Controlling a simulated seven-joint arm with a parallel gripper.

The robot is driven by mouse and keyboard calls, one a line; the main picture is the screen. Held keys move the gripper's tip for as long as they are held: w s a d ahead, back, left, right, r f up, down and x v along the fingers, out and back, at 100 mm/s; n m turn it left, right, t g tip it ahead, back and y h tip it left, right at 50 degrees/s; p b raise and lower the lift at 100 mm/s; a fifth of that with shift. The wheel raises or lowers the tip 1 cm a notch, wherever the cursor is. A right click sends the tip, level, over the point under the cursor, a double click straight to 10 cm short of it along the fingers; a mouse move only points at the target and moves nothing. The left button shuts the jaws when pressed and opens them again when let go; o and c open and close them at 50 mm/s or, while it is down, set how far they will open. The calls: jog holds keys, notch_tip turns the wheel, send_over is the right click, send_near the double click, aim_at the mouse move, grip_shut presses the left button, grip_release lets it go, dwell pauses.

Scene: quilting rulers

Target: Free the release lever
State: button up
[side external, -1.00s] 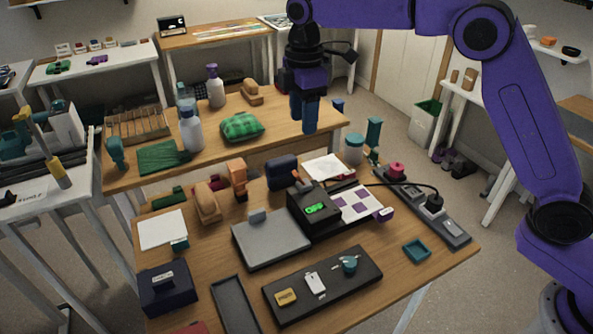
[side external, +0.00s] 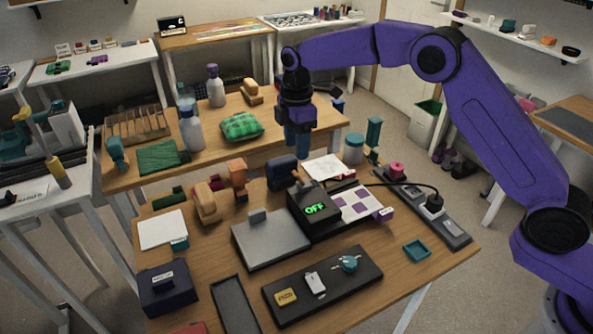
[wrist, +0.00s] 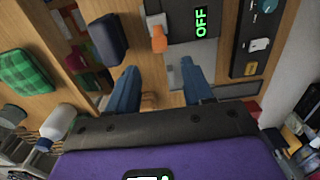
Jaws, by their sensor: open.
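A black machine with a lit green OFF display (side external: 316,208) stands mid-table, joined to a grey plate (side external: 270,242). In the wrist view, an orange handle (wrist: 158,40) sticks out from the machine's far edge, the display (wrist: 201,22) beside it. It looks like a lever, but I cannot tell for sure that it is the release lever. A navy block (side external: 282,172) stands behind the machine; in the wrist view it (wrist: 108,40) lies left of the handle, apart from it. My gripper (side external: 302,152) is open and empty above the block and the machine's far side; its blue fingers (wrist: 160,88) are spread.
A black panel (side external: 325,305) with a teal knob, white switch and yellow tag lies in front. A power strip (side external: 455,233) with a plugged cable lies right. Orange and tan blocks (side external: 238,178) stand left of the navy block. Bottles (side external: 192,130) stand on the rear table.

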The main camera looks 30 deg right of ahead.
aim_at(300, 179)
notch_tip(300, 179, down, 9)
jog(key=shift+r, duration=0.1)
dwell(0.4)
grip_shut()
